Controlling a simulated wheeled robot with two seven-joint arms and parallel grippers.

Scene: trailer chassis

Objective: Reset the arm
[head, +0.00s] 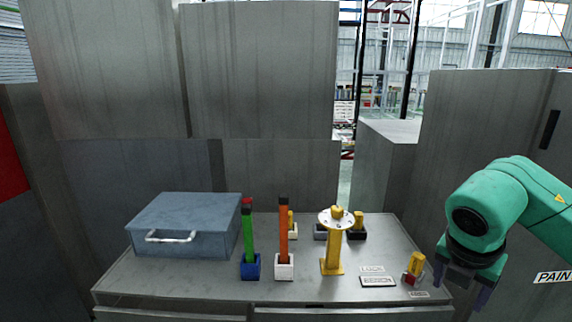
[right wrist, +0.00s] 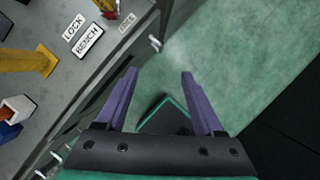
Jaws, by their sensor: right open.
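My right arm comes in from the right in the head view. Its gripper (head: 463,288) hangs beyond the right edge of the workbench, beside a small yellow item (head: 416,264) in a red and white holder. In the right wrist view the two purple fingers of the gripper (right wrist: 160,74) are spread apart with nothing between them. Green floor lies below them, and the bench edge is to their left. My left gripper is not in view.
The grey bench (head: 205,287) holds a blue-grey toolbox (head: 190,222), a green tool (head: 248,235) in a blue holder, an orange tool (head: 283,228) in a white holder and a yellow stand (head: 332,252). A bench label (right wrist: 87,40) lies near the edge. Grey cabinets stand behind.

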